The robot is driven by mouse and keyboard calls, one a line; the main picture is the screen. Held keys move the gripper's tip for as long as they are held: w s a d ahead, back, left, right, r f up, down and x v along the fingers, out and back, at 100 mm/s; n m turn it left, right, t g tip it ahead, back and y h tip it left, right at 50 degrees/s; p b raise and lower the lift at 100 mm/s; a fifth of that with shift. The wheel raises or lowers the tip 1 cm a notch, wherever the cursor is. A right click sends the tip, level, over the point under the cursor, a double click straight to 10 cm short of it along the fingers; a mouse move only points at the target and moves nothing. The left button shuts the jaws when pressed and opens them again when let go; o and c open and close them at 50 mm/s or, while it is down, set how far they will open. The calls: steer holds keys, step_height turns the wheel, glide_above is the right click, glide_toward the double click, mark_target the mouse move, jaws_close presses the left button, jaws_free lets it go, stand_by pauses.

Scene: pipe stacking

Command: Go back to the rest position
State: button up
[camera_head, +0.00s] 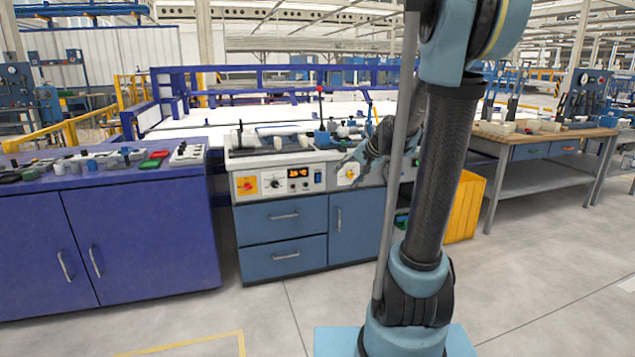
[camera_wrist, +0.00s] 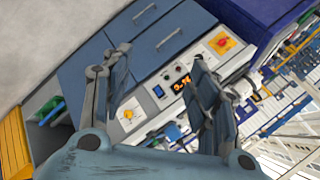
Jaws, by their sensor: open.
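My gripper (camera_wrist: 160,57) is open in the wrist view, its two dark fingers spread apart with nothing between them. In the head view my gripper (camera_head: 352,163) is small, partly behind my own arm, in front of the right part of the bench's control panel. The wrist view is tilted. The control panel (camera_head: 300,178) has a red-and-yellow knob, an orange display and a yellow knob. It also shows in the wrist view (camera_wrist: 165,97) beyond the fingers. I cannot tell the gap between my gripper and the panel.
The middle bench has blue drawers (camera_head: 283,216) and small items on top. A purple cabinet (camera_head: 130,230) stands at left, a yellow bin (camera_head: 465,208) at right. A wooden-topped table (camera_head: 545,135) is farther right. The grey floor (camera_head: 260,305) in front is clear.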

steer(key=s+d+f+n+g+h, duration=0.1)
steer(key=s+f, duration=0.3)
steer(key=s, duration=0.7)
steer(key=s+d+f+n+g+h, duration=0.1)
steer(key=s+d+f+n+h, duration=0.1)
steer(key=s, duration=0.9)
steer(key=s+d+f+n+g+h, duration=0.2)
steer(key=s+d+f, duration=0.2)
steer(key=s, duration=0.8)
step_height(320, 180, down, 2)
steer(key=shift+d+f+h, duration=0.1)
steer(key=shift+d+h, duration=0.3)
steer(key=shift+w+f, duration=0.15)
steer(key=shift+w, duration=0.35)
